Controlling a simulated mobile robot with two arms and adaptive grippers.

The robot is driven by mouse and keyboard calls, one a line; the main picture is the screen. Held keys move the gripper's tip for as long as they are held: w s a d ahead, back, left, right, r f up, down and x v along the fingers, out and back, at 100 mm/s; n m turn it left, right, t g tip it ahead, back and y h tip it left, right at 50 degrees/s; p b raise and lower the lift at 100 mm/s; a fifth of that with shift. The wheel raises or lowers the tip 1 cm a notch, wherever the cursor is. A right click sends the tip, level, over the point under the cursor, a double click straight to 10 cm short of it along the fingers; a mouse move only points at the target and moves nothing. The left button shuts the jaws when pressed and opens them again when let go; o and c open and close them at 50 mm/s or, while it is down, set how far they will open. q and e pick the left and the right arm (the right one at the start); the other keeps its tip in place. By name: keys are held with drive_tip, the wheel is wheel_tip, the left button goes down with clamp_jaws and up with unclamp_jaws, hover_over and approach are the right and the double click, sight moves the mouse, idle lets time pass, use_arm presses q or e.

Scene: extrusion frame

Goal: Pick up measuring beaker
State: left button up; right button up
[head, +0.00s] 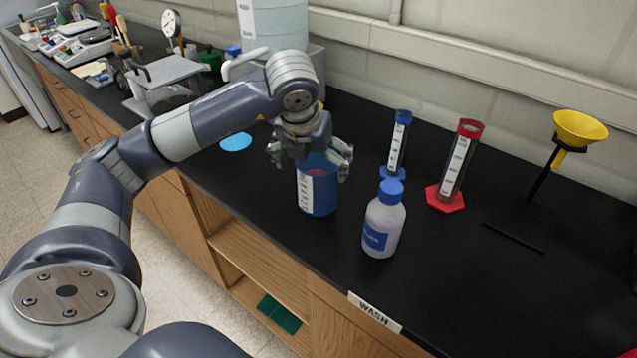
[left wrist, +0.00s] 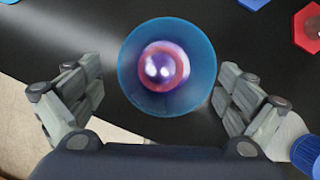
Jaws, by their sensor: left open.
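The measuring beaker (head: 318,193) is blue with a white scale strip and stands upright on the black bench. In the left wrist view I look down on its round blue rim (left wrist: 129,83), with a red and purple shape inside. My left gripper (head: 311,158) is open above the beaker in the head view, its fingers to either side of the top. In the left wrist view the open fingers (left wrist: 160,96) stand on both sides of the rim, with gaps between. My right gripper is not in view.
A white bottle with blue cap (head: 383,222) stands right of the beaker. Blue (head: 398,148) and red (head: 456,165) graduated cylinders and a yellow funnel on a stand (head: 579,129) are farther right. A blue disc (head: 235,142) lies left. The bench's front edge is close.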

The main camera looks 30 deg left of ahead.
sight(318, 173)
use_arm(q)
drive_tip(key=x, duration=0.1)
drive_tip(key=p+x, duration=0.1)
drive_tip(key=x, duration=0.1)
drive_tip(key=shift+w+d+f, duration=0.15)
drive_tip(key=shift+d+f, duration=0.1)
drive_tip(key=shift+d, duration=0.05)
drive_tip(key=shift+w+a+f, duration=0.1)
drive_tip(key=shift+w+f, duration=0.1)
drive_tip(key=shift+f, duration=0.2)
drive_tip(key=c, duration=1.3)
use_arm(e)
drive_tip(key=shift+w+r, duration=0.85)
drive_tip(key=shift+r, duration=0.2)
use_arm(q)
drive_tip(key=shift+r, duration=0.15)
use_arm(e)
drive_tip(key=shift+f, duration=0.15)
